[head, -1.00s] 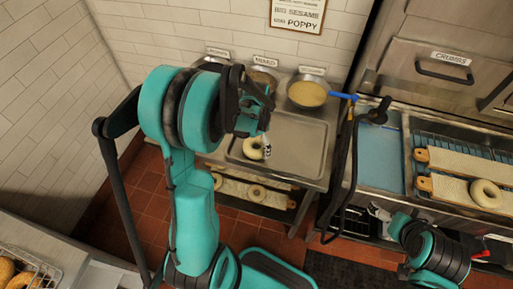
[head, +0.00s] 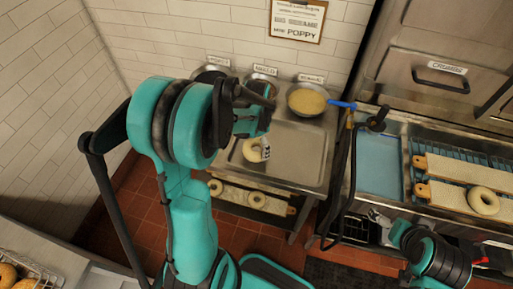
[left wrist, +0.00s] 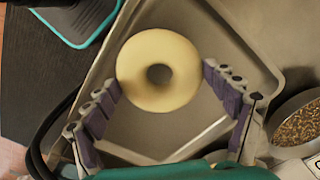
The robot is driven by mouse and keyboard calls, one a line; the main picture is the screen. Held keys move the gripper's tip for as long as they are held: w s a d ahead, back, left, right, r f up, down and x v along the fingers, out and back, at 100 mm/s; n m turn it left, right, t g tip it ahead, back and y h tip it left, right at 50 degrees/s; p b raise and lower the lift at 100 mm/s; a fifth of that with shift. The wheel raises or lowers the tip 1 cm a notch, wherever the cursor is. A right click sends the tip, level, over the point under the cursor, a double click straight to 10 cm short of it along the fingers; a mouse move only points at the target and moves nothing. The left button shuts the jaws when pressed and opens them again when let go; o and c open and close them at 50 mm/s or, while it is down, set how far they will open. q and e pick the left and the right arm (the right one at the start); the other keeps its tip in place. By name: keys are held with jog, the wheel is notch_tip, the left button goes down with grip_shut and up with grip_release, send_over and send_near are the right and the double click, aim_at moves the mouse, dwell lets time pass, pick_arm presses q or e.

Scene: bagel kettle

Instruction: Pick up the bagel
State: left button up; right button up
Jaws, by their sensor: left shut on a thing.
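A pale, ring-shaped bagel (head: 251,151) shows at the metal tray (head: 305,150) on the steel table. My left gripper (head: 262,148) is over the bagel's right side in the head view, with part of the bagel hidden behind it. In the left wrist view the bagel (left wrist: 140,85) lies between the purple-padded fingers of my left gripper (left wrist: 160,80). The fingertips meet its left and right edges, so the gripper is shut on it. I cannot tell whether it is clear of the tray. My right gripper (head: 379,217) is low at the right, away from the bagel; its jaws are too small to read.
Bowls of toppings, including a yellowish one (head: 307,101), stand along the back of the table. More bagels lie on a shelf below (head: 257,199), on a board (head: 484,201) at the right, and in a wire basket (head: 40,276) at the lower left.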

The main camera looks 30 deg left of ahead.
pick_arm(q)
jog(key=w+d+r+p, duration=0.2)
jog(key=w+d+r, duration=0.5)
jog(key=d, duration=0.2)
jog(key=shift+r, duration=0.2)
jog(key=shift+w+d, duration=0.1)
